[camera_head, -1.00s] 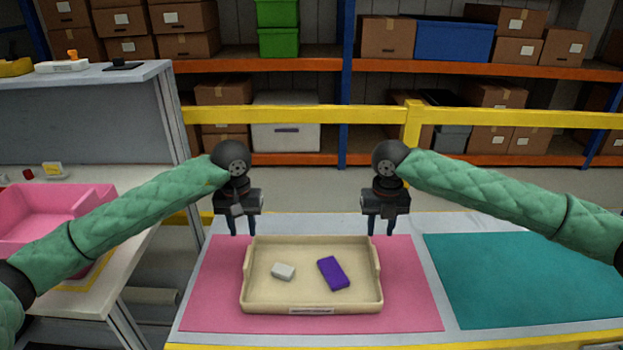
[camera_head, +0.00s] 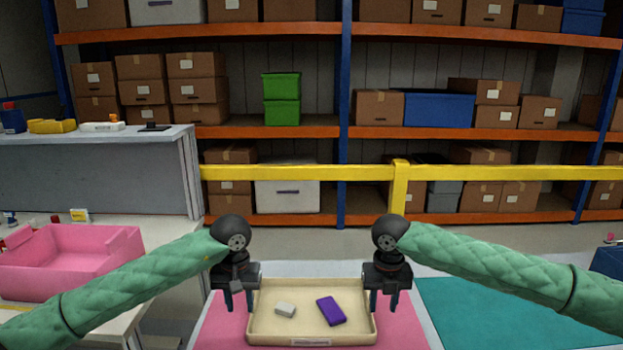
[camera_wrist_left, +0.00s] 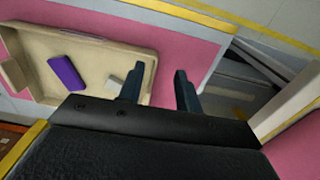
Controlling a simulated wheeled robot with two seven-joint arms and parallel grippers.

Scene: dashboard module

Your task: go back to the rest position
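My left gripper (camera_head: 237,301) hangs at the left rim of the beige tray (camera_head: 266,338), fingers pointing down and apart, with nothing between them. In the left wrist view its two fingers (camera_wrist_left: 158,88) are spread, one overlapping the tray's edge in the picture. My right gripper (camera_head: 385,300) hangs at the tray's right rim, fingers apart and empty. Whether either touches the tray cannot be told. In the tray lie a purple block (camera_head: 331,311) and a small white block (camera_head: 285,310); both also show in the left wrist view.
The tray rests on a pink mat (camera_head: 408,335); a teal mat (camera_head: 480,310) lies to the right. A pink bin (camera_head: 75,262) stands on the side table at left. A yellow rail (camera_head: 400,190) and shelves with boxes stand behind.

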